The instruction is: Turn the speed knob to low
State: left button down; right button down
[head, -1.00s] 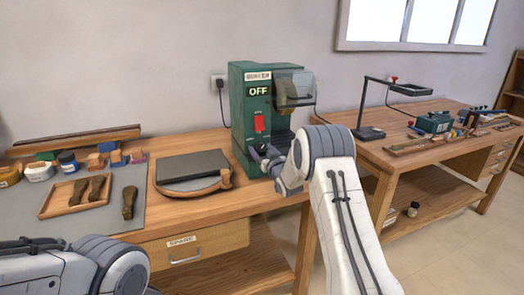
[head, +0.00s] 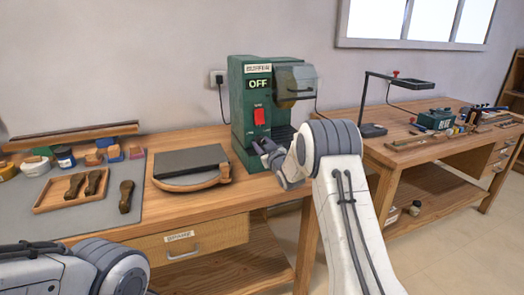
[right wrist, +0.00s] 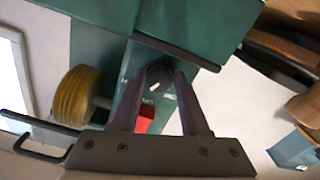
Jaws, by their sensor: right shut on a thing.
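The green buffer machine (head: 240,105) stands on the wooden bench, with an "OFF" sign and a red switch (head: 259,116) on its front. My right gripper (head: 258,147) is at the lower front of the machine, below the red switch. In the right wrist view, the dark round speed knob (right wrist: 159,74) sits on the green panel between the fingertips of my right gripper (right wrist: 160,80), which is shut on it. White lettering shows near the knob, but I cannot read its setting. In the head view my fingers hide the knob. My left gripper is out of view.
A yellow buffing wheel (right wrist: 82,96) on its shaft is close beside the fingers in the right wrist view. A dark slab on a wooden board (head: 192,163) lies left of the machine. A tray of handled tools (head: 60,200) is farther left. A second bench (head: 440,150) stands at the right.

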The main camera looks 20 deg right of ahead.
jog(key=n+b, duration=1.1)
jog(key=b, duration=0.2)
jog(key=shift+f+n, duration=0.2)
jog(key=shift+n, duration=0.2)
jog(key=shift+r+n+b, duration=0.2)
jog(key=shift+n+b, duration=1.2)
jog(key=shift+b, duration=0.1)
jog(key=shift+c, duration=2)
grip_release()
